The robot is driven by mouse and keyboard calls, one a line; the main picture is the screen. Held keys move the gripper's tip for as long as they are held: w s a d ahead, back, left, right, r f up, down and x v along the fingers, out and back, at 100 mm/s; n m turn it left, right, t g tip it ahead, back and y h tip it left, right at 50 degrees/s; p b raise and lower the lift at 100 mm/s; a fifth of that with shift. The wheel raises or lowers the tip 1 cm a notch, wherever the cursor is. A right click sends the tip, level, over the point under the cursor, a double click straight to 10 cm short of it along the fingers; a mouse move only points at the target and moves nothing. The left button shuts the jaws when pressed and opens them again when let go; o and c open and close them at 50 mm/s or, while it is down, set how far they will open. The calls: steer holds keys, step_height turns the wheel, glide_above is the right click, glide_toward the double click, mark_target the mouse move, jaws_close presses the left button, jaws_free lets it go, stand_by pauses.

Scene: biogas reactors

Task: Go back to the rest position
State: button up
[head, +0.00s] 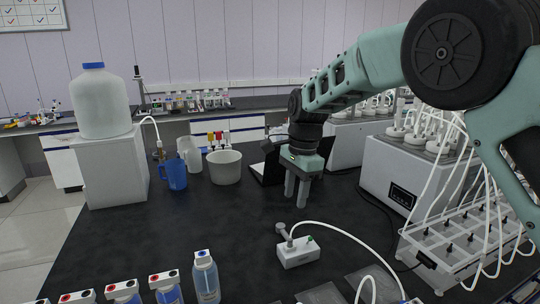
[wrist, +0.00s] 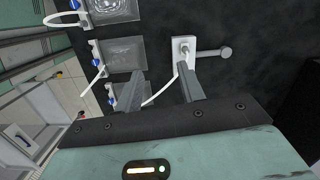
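My gripper (head: 297,190) hangs from my teal arm over the black bench, right of centre in the head view. Its two grey fingers point down and stand apart with nothing between them. In the wrist view my gripper (wrist: 162,82) also shows parted, empty fingers. A small white block with a grey knob (head: 298,251) and a white tube lies on the bench, nearer the camera than the gripper. In the wrist view this block (wrist: 183,52) shows beyond the right fingertip. I cannot tell the exact height of the fingers above the bench.
A blue jug (head: 174,172), a white tub (head: 224,167) and a large tank on a white box (head: 113,170) stand at the left back. White reactor units (head: 393,180) and a tubed rack (head: 440,262) stand right. Several bottles (head: 206,278) line the front. The bench's middle left is clear.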

steer(key=s+r+n, duration=0.2)
steer(key=s+n, duration=1)
steer(key=s, duration=1.1)
steer(key=s+d+f+n, duration=0.1)
steer(key=s+d+n, duration=0.2)
steer(key=s, duration=0.3)
steer(key=s+d+f+n, duration=0.2)
steer(key=s+d+n, duration=0.1)
steer(key=s+n, duration=0.2)
steer(key=shift+s+d, duration=0.3)
steer(key=shift+s, duration=0.95)
steer(key=shift+f, duration=0.1)
